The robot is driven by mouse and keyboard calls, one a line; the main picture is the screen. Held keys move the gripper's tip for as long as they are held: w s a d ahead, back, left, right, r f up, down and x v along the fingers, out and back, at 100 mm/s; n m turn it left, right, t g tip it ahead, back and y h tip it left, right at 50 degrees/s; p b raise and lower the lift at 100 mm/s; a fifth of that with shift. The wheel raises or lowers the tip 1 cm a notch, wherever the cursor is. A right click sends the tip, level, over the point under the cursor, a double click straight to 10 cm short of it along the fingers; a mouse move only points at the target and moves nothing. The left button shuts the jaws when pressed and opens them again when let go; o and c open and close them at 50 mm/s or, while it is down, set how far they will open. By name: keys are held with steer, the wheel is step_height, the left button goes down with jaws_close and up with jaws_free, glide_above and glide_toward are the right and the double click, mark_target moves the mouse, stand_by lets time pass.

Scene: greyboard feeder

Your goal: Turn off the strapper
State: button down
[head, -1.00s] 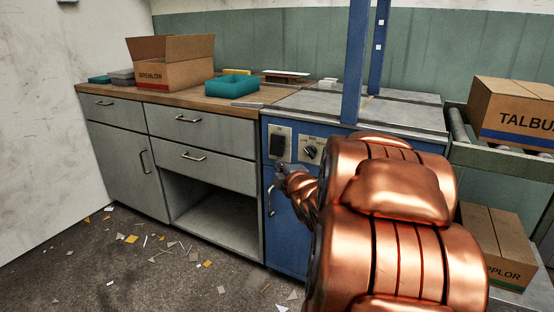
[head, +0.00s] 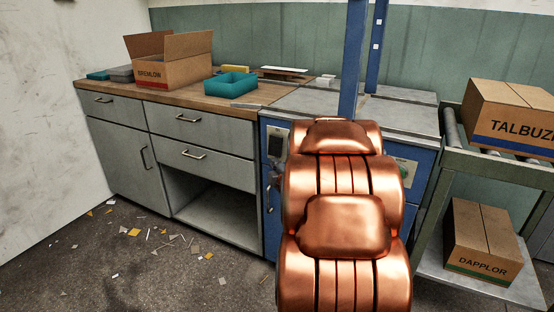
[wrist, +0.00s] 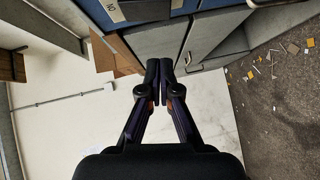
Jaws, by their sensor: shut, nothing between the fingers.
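The strapper (head: 424,162) is a blue cabinet with a grey top and blue uprights, right of the wooden counter. A dark switch on a pale plate (head: 276,143) shows on its front, left of my arm. In the wrist view, a dark block beside a pale labelled plate (wrist: 115,10) shows at the top edge on the blue front. My gripper (wrist: 166,66) is shut and empty, its tips apart from that plate. In the head view my arm hides most of the gripper and the middle of the strapper's front, including the rotary knob.
Grey drawers with a counter (head: 190,95) stand on the left, bearing an open carton (head: 175,72) and a teal bin (head: 230,85). A roller stand (head: 500,150) with cartons is on the right. Paper scraps lie on the floor at left.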

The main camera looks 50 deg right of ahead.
mark_target(272, 151)
steer(key=shift+w+d+f+p, duration=0.25)
steer(key=shift+w+d+f, duration=0.05)
steer(key=shift+w+d, duration=0.75)
steer(key=shift+w+d+f+p, duration=0.2)
steer(key=shift+w+d+f, duration=0.05)
steer(key=shift+w+d, duration=0.85)
steer(key=shift+w+d+f+p, duration=0.25)
steer(key=shift+w+d+f, duration=0.05)
steer(key=shift+w+d, duration=0.75)
